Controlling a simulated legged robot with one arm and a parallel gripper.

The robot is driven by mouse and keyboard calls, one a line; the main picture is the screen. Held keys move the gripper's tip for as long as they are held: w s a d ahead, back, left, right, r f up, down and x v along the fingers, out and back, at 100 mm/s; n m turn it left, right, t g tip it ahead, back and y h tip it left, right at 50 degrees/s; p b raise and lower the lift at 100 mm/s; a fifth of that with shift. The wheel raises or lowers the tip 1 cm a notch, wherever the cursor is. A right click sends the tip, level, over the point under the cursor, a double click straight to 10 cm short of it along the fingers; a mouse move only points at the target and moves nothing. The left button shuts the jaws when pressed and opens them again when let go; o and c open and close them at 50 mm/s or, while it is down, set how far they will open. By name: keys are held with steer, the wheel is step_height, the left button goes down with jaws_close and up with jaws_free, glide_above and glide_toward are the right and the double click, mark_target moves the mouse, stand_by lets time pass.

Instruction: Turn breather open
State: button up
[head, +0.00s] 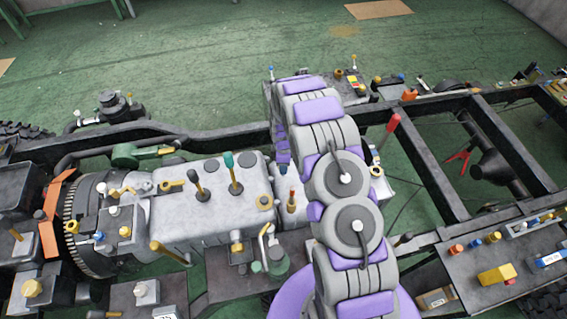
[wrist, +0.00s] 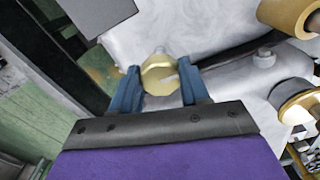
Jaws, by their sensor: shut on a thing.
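A brass-coloured faceted knob (wrist: 159,74), apparently the breather, stands against a pale grey casting (wrist: 225,40) in the wrist view. My gripper (wrist: 158,69) has its two blue fingers on either side of this knob and is shut on it. The knob's lower part and the finger contact faces are partly hidden. In the head view my arm reaches over the frame beside the grey gearbox casing (head: 205,215). My fingers and the held knob cannot be made out there.
The dark chassis rail (head: 440,185) passes beside my arm. Levers with dark and green knobs (head: 229,160) rise from the casing, and a red-handled lever (head: 390,128) stands right of my arm. A larger brass cylinder (wrist: 290,14) is near the fingers at upper right.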

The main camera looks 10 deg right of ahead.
steer(key=shift+w+r, duration=0.15)
steer(key=shift+w, duration=0.05)
steer(key=o, duration=1.1)
steer(key=shift+s, duration=0.1)
steer(key=shift+c, duration=0.2)
step_height(320, 180, up, 17)
steer(key=shift+a+r, duration=0.1)
